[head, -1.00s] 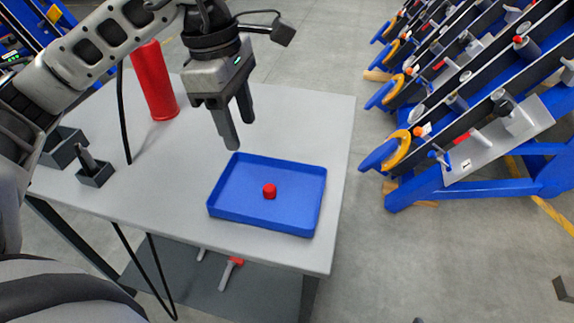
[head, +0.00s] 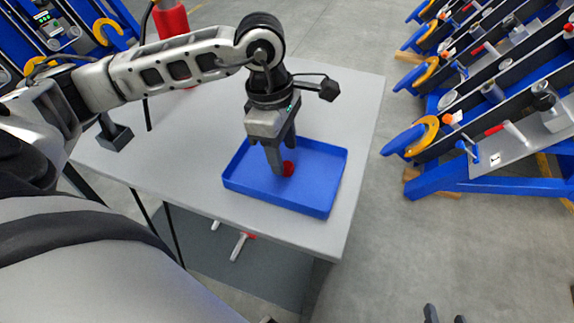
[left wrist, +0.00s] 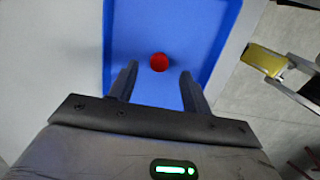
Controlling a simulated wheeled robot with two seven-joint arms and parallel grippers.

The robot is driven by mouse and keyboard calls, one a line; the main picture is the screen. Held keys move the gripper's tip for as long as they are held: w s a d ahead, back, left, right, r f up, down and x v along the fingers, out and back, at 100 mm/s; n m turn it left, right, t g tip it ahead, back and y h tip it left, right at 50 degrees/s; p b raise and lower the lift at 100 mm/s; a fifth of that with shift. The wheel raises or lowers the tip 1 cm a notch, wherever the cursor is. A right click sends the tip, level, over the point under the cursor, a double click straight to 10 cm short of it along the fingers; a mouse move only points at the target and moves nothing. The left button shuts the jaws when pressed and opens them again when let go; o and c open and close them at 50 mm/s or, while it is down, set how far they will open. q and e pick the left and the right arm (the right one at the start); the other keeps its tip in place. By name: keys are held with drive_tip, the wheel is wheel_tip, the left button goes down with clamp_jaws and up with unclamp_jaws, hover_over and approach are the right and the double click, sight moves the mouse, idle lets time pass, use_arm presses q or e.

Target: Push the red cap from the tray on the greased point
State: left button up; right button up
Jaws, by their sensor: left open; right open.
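The red cap (head: 288,169) stands in the blue tray (head: 318,205) on the grey table. My left gripper (head: 281,168) points down over the tray, open, with its fingertips close to the cap. In the left wrist view the cap (left wrist: 159,62) shows between and just beyond the two spread fingertips (left wrist: 158,75), and no contact is visible. My right gripper (head: 445,314) shows only as two separate dark fingertips at the bottom edge, open, empty and away from the table. I cannot make out the greased point.
The table (head: 352,110) is clear to the right of the tray. A red cylinder (head: 172,20) and a small dark holder (head: 114,135) stand on its left part. A blue chassis rack (head: 480,165) stands at the right, across open floor.

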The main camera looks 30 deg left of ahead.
sight(287, 165)
use_arm(q)
drive_tip(key=shift+w+d+f, duration=0.1)
drive_tip(key=shift+d+f, duration=0.05)
drive_tip(key=shift+f, duration=0.65)
drive_tip(key=shift+d+f, duration=0.1)
drive_tip(key=shift+f, duration=0.65)
drive_tip(key=c, duration=1.1)
drive_tip(key=shift+o, duration=0.2)
